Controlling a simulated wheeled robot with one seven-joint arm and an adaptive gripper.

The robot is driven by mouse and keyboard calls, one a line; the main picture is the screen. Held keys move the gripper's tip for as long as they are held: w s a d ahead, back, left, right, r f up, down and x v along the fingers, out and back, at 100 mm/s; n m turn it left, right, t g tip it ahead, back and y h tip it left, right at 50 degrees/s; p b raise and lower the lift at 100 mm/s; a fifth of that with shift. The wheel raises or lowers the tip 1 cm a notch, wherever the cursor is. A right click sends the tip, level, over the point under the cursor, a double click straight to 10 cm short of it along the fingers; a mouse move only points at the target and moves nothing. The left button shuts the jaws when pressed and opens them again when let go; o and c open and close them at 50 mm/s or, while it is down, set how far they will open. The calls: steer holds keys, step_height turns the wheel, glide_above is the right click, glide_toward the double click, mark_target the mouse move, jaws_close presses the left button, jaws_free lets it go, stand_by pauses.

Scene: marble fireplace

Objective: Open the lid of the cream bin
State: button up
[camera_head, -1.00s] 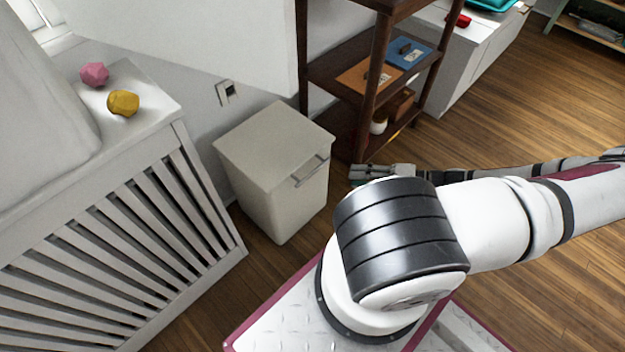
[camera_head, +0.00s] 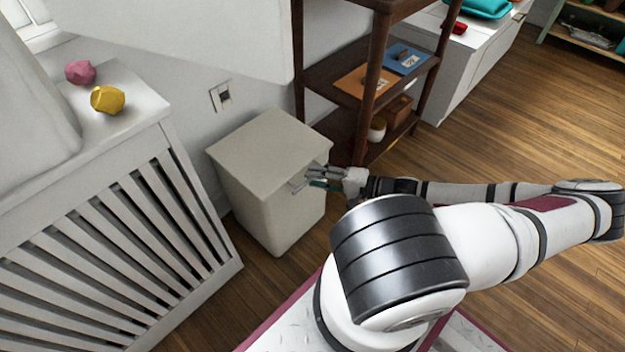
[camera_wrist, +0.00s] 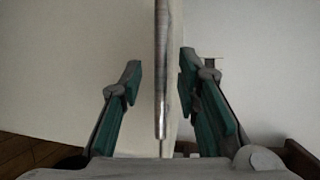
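The cream bin (camera_head: 268,207) stands on the wood floor by the wall, its flat lid (camera_head: 265,145) closed. A metal bar handle (camera_head: 297,185) sits near the top of its side facing my arm, partly hidden by my gripper. My gripper (camera_head: 314,178) is at this handle, reaching in from the right. In the wrist view my gripper (camera_wrist: 159,78) is open, with a teal-padded finger on either side of the handle bar (camera_wrist: 161,80). Gaps show between the bar and both pads. The bin's pale surface (camera_wrist: 70,60) fills the left of that view.
A white slatted radiator cover (camera_head: 130,220) stands left of the bin, with a pink lump (camera_head: 80,72) and a yellow lump (camera_head: 108,99) on top. A dark wooden shelf (camera_head: 340,120) stands close behind and right of the bin. Floor (camera_head: 480,120) is clear at right.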

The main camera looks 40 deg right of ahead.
steer(key=shift+x, duration=0.85)
steer(key=shift+c, duration=0.2)
jaws_close()
steer(key=shift+r, duration=0.15)
